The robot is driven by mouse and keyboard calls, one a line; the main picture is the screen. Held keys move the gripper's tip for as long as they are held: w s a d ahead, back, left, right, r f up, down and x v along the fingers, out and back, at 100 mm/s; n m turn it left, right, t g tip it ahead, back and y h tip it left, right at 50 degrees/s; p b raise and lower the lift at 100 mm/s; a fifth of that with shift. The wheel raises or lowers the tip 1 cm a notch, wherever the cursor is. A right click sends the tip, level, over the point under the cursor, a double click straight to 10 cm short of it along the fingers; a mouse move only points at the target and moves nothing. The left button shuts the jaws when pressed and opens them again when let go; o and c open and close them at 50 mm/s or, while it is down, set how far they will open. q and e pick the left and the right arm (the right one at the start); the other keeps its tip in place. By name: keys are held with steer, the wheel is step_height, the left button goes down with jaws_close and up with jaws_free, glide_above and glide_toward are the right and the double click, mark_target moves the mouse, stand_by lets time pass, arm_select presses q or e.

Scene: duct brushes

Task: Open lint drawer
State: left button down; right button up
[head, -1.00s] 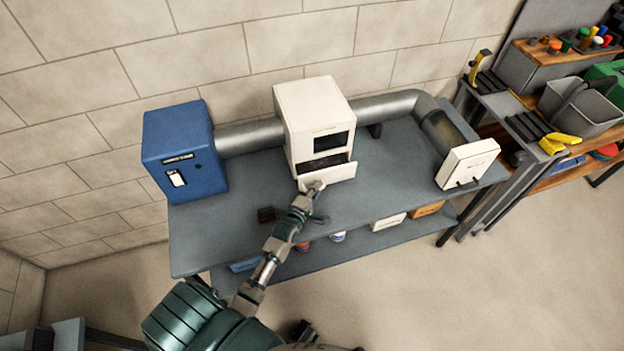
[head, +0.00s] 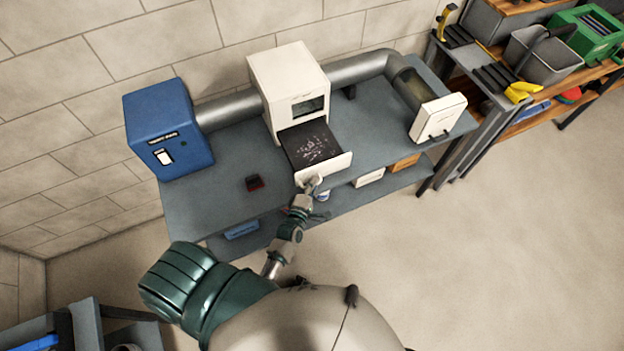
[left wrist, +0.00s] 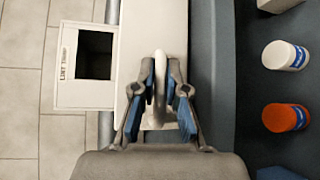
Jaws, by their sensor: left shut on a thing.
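The white lint box (head: 290,80) stands on the grey table against the wall. Its lint drawer (head: 324,169) is pulled well out toward me, and grey lint specks lie on its dark inside (head: 312,146). My left gripper (head: 313,183) is at the drawer's front. In the left wrist view my left gripper (left wrist: 161,85) is shut on the white drawer handle (left wrist: 158,100), one finger on each side. The box's opening and its lint label show there beside the drawer front (left wrist: 131,50). My right gripper is not in view.
A blue box (head: 168,130) stands at the left of the table (head: 205,200). A metal duct (head: 355,70) runs to a white-framed end (head: 437,117). Boxes and cans sit on the lower shelf.

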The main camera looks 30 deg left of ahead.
arm_select(q)
steer(key=shift+s+f, duration=0.1)
steer(key=shift+f, duration=0.25)
steer(key=c, duration=1.3)
jaws_free()
steer(key=shift+o, duration=0.5)
steer(key=shift+a+r, duration=0.1)
steer(key=s+r, duration=0.1)
steer(key=s, duration=1)
steer(key=shift+s+d+r, duration=0.3)
steer(key=shift+d+r, duration=0.1)
